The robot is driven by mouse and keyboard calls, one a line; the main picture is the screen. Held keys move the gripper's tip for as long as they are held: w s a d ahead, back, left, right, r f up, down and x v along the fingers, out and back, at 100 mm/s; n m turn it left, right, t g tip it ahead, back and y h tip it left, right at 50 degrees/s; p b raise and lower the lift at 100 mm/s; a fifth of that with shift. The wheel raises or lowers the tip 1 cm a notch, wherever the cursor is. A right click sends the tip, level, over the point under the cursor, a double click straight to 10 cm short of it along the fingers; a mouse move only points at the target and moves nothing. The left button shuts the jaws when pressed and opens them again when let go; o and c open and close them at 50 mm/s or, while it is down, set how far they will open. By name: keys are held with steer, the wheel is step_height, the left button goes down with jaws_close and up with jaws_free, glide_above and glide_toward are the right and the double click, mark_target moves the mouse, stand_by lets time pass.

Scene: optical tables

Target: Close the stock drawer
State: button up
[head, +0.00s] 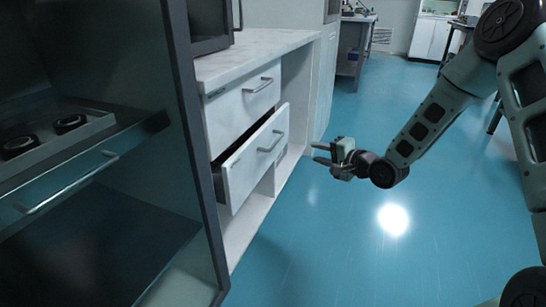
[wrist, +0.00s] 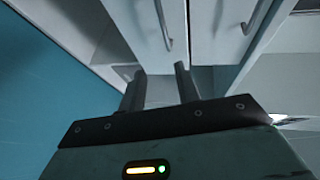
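The stock drawer (head: 255,165) is the lower white drawer of the cabinet. It is pulled partly out, with a dark gap above its front and a bar handle on it. In the wrist view its front (wrist: 138,22) and handle lie just beyond the fingertips. My gripper (head: 316,152) is to the right of the drawer front, with its fingers pointing left toward it. The two fingers stand apart in the wrist view (wrist: 158,75), with nothing between them. I see no clear contact with the drawer.
The upper drawer (head: 242,108) is shut under the white worktop (head: 250,55). A dark-framed cabinet (head: 195,150) with a tray (head: 60,135) stands close at the left. The blue floor (head: 350,240) is open in front. A table (head: 352,45) stands farther back.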

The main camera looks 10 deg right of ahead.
mark_target(276, 141)
steer(key=shift+n+y, duration=0.4)
steer(key=shift+y, duration=0.1)
steer(key=b+x, duration=0.1)
steer(key=x, duration=0.4)
steer(key=b+x, duration=0.2)
steer(key=x, duration=0.4)
steer(key=a+b+x, duration=0.1)
steer(key=b+x, duration=0.1)
steer(key=x, duration=0.4)
steer(key=shift+s+a+r, duration=0.15)
steer(key=shift+s, duration=0.15)
jaws_close()
